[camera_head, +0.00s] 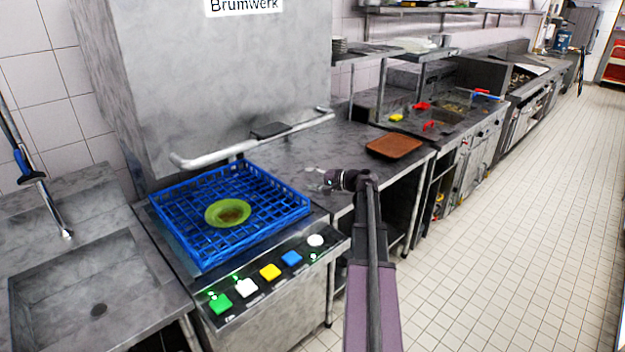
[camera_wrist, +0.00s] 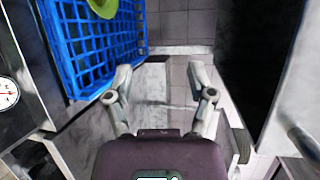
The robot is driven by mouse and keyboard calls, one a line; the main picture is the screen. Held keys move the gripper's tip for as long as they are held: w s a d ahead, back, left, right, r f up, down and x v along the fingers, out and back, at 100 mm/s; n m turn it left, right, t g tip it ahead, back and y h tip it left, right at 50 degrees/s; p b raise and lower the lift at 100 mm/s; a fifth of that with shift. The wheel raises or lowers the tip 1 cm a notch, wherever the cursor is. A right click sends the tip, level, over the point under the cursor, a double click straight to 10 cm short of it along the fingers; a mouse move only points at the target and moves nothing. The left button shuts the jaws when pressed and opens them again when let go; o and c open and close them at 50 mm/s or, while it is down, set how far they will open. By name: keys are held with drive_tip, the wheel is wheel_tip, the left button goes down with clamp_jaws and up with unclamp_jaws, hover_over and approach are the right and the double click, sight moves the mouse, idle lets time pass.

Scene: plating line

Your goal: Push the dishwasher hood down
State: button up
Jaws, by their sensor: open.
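The dishwasher hood (camera_head: 220,75) is a large grey metal box labelled "Brumwerk", standing raised above the wash bed. Its pale bar handle (camera_head: 215,157) runs along the front lower edge and round the right side. Under it a blue rack (camera_head: 285,212) holds a green bowl (camera_head: 228,213); both also show at the upper left of the wrist view, as rack (camera_wrist: 85,45) and bowl (camera_wrist: 100,8). My gripper (camera_head: 316,178) is right of the rack, lower in the picture than the handle and apart from it. In the wrist view my gripper (camera_wrist: 161,75) is open and empty.
A control panel (camera_head: 265,275) with coloured buttons is on the dishwasher's front. A sink (camera_head: 95,290) is at the left. A counter (camera_head: 330,150) with a brown tray (camera_head: 394,146) is at the right. The tiled floor (camera_head: 520,220) at the right is clear.

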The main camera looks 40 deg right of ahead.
drive_tip(key=shift+w+a, duration=0.2)
drive_tip(key=shift+w, duration=0.15)
clamp_jaws()
unclamp_jaws()
idle(0.4)
